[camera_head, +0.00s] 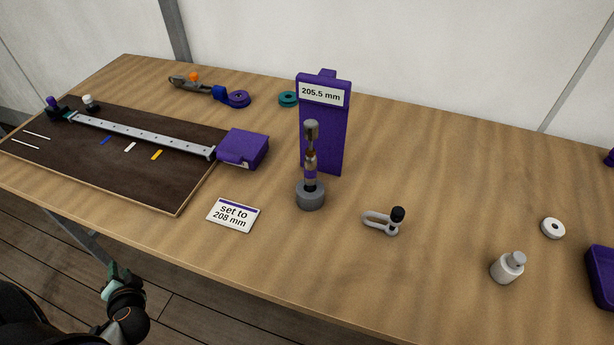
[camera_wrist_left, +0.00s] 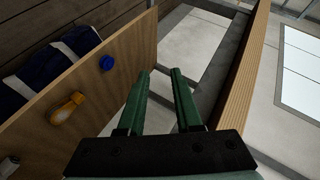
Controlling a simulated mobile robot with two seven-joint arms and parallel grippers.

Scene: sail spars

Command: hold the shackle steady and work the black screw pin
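The shackle (camera_head: 378,222) lies flat on the wooden table, right of centre in the head view. It is a light grey metal loop, and the black screw pin (camera_head: 398,214) stands up at its right end. No gripper touches it. My left gripper (camera_head: 118,273) is low at the left, off the table's front edge and far from the shackle. In the left wrist view its two green fingers (camera_wrist_left: 160,100) are apart with nothing between them. My right gripper is not in view.
A grey-based upright turnbuckle (camera_head: 311,195) stands before a purple display reading 205.5 mm (camera_head: 324,130). A card reading "set to 208 mm" (camera_head: 233,215) lies left of it. The table around the shackle is clear.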

